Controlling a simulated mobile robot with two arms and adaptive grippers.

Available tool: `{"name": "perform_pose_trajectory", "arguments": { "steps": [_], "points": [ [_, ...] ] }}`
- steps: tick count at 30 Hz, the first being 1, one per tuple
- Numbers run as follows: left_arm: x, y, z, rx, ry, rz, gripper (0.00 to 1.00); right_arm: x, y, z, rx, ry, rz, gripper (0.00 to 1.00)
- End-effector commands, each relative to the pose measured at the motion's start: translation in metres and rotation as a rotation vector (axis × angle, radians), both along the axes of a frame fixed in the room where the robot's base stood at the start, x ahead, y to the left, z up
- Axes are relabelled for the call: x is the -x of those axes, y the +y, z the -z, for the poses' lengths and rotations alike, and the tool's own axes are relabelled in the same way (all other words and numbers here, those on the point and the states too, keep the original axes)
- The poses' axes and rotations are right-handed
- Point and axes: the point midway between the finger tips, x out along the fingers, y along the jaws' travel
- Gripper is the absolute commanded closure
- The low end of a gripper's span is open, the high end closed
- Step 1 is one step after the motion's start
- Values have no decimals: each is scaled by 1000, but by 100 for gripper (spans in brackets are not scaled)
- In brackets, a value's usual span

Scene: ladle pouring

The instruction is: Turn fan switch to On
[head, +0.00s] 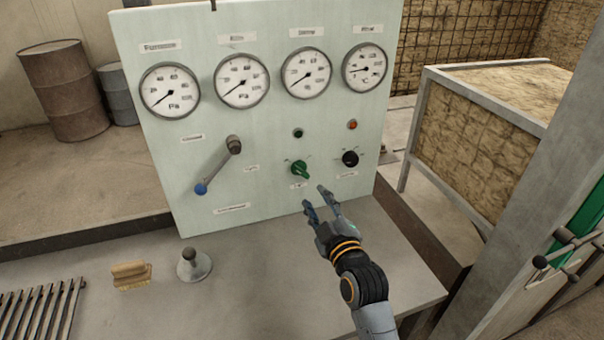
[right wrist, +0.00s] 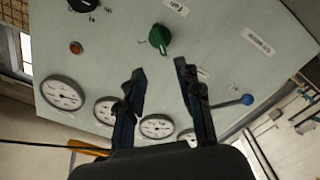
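A pale green control panel (head: 215,140) stands upright at the back of the bench. A green rotary switch (head: 300,170) sits low on it, right of centre, with a small blurred label below. A black rotary switch (head: 350,158) is to its right. In the right wrist view the green switch (right wrist: 159,39) lies ahead, beyond the open fingers (right wrist: 160,78). My left gripper is not in view.
A lever with a blue knob (head: 201,188) juts from the panel's left half. Several gauges (head: 241,81) line its top. A brush (head: 131,275) and a metal stand (head: 193,265) sit on the bench (head: 270,260). A metal-framed block (head: 490,130) stands at right.

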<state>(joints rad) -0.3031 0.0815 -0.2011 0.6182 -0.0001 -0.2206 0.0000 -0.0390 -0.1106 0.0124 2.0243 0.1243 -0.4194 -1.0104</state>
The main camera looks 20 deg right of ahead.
Motion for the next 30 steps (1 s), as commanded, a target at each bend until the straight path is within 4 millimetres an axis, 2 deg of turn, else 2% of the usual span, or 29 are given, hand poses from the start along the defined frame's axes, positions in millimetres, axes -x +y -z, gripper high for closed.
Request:
{"name": "perform_pose_trajectory", "arguments": {
  "steps": [1,5,9,13,19,28,29,30],
  "points": [
    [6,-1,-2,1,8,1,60,-13,0,-2,-1,-1,0,65],
    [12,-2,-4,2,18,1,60,-41,1,-2,-2,-1,0,65],
    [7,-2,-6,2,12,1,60,-68,2,-1,-3,1,-1,65],
    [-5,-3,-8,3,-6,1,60,-86,3,-1,-2,1,0,65],
    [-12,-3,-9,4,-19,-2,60,-99,4,0,-2,3,-1,65],
    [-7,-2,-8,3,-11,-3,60,-101,3,0,-2,2,-1,65],
    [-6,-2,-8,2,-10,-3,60,-101,3,0,-2,2,-1,69],
    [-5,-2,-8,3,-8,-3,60,-101,3,0,-2,2,-1,77]
  ]
}}
